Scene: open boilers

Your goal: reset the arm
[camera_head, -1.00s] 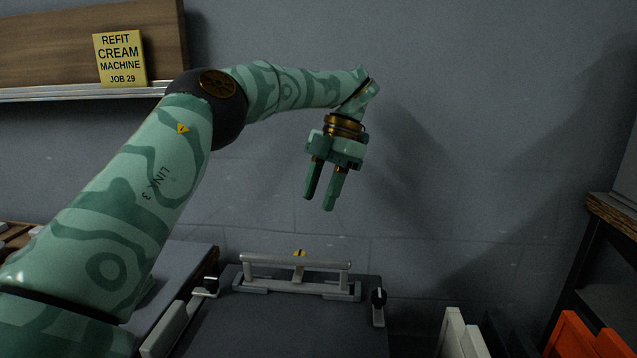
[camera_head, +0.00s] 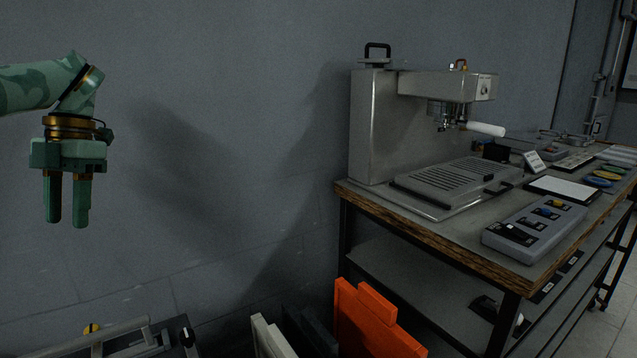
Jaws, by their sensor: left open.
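My left gripper (camera_head: 68,222) is at the left edge of the head view, at the end of my green patterned arm (camera_head: 35,88). Its two green fingers point down and stand apart, with nothing between them. It hangs in the air in front of the grey wall, above a dark panel with a metal bar handle (camera_head: 110,338) at the bottom left. Most of the left arm is outside the picture. My right gripper is not in view.
A steel coffee machine (camera_head: 372,130) stands on a wood-edged bench (camera_head: 430,245) at the right. A grey control box (camera_head: 535,228) lies on the bench. Orange (camera_head: 365,320) and pale (camera_head: 268,338) panels stand upright at the bottom. The wall area between gripper and bench is clear.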

